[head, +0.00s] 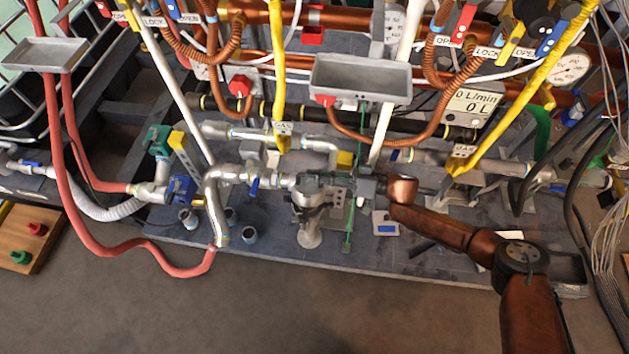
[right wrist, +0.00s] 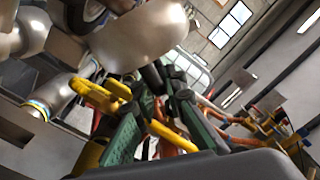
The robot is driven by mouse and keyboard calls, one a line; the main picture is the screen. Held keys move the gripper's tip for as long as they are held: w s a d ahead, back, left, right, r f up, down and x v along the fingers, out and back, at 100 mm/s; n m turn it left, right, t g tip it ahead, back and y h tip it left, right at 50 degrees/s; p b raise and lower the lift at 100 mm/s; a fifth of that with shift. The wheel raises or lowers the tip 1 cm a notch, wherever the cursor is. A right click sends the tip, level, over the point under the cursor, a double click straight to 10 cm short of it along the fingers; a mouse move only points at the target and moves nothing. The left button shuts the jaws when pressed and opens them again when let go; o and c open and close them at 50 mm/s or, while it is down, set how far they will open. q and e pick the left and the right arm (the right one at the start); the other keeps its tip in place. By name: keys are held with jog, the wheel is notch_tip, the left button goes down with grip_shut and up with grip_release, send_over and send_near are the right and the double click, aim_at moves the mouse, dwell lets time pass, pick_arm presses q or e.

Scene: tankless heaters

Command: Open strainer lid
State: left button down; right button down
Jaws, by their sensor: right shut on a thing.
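The metal strainer (head: 309,226) sits in the pipe line at the middle of the head view, with a flanged end pointing down toward the base. My right gripper (head: 335,182) reaches in from the right, with its dark fingers against the upper right side of the strainer. It is shut on a part there that looks like the strainer lid, but the fingers hide most of it. In the right wrist view, the dark fingertips (right wrist: 163,76) meet a rounded silver metal body (right wrist: 145,38). My left gripper is not in view.
Silver pipes (head: 232,173) run left of the strainer. A grey tray (head: 361,80) and copper pipes stand above. Yellow hoses (head: 280,90) and a red hose (head: 95,235) hang close by. The floor (head: 250,310) in front is clear.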

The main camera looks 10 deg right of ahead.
jog(key=shift+w+d+r, duration=0.1)
jog(key=shift+w+d, duration=0.15)
jog(key=shift+w, duration=0.4)
jog(key=c, duration=2)
grip_release()
jog(key=v, duration=1.2)
